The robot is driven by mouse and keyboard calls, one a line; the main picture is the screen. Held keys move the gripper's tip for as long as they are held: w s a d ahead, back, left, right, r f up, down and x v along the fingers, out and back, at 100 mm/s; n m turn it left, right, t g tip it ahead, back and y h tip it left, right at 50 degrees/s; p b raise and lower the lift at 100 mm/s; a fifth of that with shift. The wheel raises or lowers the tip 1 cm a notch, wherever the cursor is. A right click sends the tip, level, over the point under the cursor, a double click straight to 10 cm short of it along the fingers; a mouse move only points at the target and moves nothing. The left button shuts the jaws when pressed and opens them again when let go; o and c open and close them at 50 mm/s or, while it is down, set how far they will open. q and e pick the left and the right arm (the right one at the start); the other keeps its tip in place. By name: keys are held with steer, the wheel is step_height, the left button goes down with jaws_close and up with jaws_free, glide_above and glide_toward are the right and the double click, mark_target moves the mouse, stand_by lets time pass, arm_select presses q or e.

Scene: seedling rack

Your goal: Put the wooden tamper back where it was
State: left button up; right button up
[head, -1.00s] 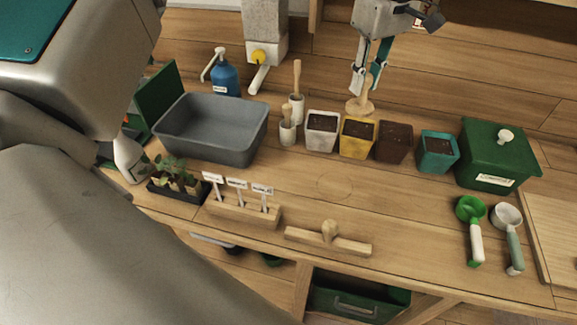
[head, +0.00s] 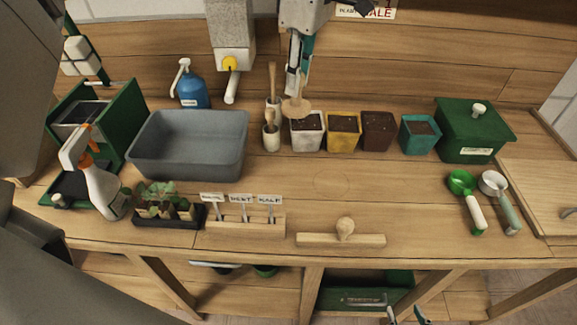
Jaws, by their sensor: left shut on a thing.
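The wooden tamper (head: 297,109) has a round flat disc with an upright handle. My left gripper (head: 298,84) is shut on its handle, with the disc facing down. The disc is at the back of the bench, overlapping the rim of the white pot (head: 306,138) in the picture; I cannot tell if they touch. A faint round outline (head: 331,181) marks the bare bench top in front of the pots. My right gripper (head: 406,314) shows only its fingertips at the bottom edge, in front of the bench; they are apart with nothing between them.
Yellow (head: 343,143), brown and teal pots stand right of the white pot. Two cups (head: 271,137) holding wooden tools stand left of it. A grey tub (head: 188,165), label block (head: 245,227), wooden bar with knob (head: 341,240) and scoops (head: 467,200) surround the clear bench middle.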

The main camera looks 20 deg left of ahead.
mark_target(304, 107)
arm_select(q)
step_height(304, 107, down, 20)
steer(key=shift+r, duration=0.2)
stand_by(0.4)
steer(key=shift+f, duration=0.2)
steer(key=o, duration=1)
steer(key=r, duration=0.4)
steer(key=d+r, duration=0.1)
steer(key=r, duration=0.7)
steer(key=shift+s+d+r+b, duration=0.1)
steer(key=shift+d+r+b, duration=0.05)
steer(key=shift+d+b, duration=0.15)
